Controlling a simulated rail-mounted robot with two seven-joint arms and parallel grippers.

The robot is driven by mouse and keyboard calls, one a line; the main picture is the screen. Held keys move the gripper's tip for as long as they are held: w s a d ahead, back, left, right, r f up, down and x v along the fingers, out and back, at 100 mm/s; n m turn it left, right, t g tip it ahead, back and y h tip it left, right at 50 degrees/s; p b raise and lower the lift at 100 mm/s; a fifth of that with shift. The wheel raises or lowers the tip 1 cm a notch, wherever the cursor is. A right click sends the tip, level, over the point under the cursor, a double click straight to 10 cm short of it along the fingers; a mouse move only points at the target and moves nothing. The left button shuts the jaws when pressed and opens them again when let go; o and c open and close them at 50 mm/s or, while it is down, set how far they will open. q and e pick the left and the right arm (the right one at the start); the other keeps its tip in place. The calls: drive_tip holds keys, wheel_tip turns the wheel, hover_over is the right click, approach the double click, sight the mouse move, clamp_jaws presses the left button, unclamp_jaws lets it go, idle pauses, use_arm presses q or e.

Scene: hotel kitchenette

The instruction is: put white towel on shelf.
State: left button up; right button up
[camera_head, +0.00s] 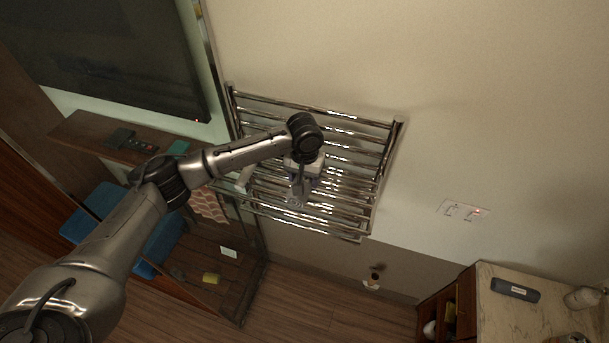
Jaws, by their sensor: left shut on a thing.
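My left arm reaches in from the left, and my left gripper (297,197) is over the lower middle of the chrome wall shelf (345,115), a rack of several shiny bars. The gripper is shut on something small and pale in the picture. I take it to be the white towel, but its shape is hard to tell against the bright bars and is partly hidden by the gripper. A small whitish piece (244,179) shows at the rack's left side; I cannot tell what it is. My right gripper is not in view.
A dark screen (110,50) hangs at upper left, above a brown ledge (80,130). A blue seat (95,205) is below it. A marble counter (500,315) stands at lower right. The wall right of the rack is bare except for a socket plate (462,210).

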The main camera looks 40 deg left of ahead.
use_arm(q)
drive_tip(key=shift+f, duration=0.1)
drive_tip(key=o, duration=1)
drive_tip(key=shift+c, duration=0.2)
wheel_tip(320, 180, up, 11)
drive_tip(key=b, duration=0.3)
drive_tip(key=shift+r+b, duration=0.35)
drive_tip(key=shift+r, duration=0.3)
drive_tip(key=shift+d+f, duration=0.1)
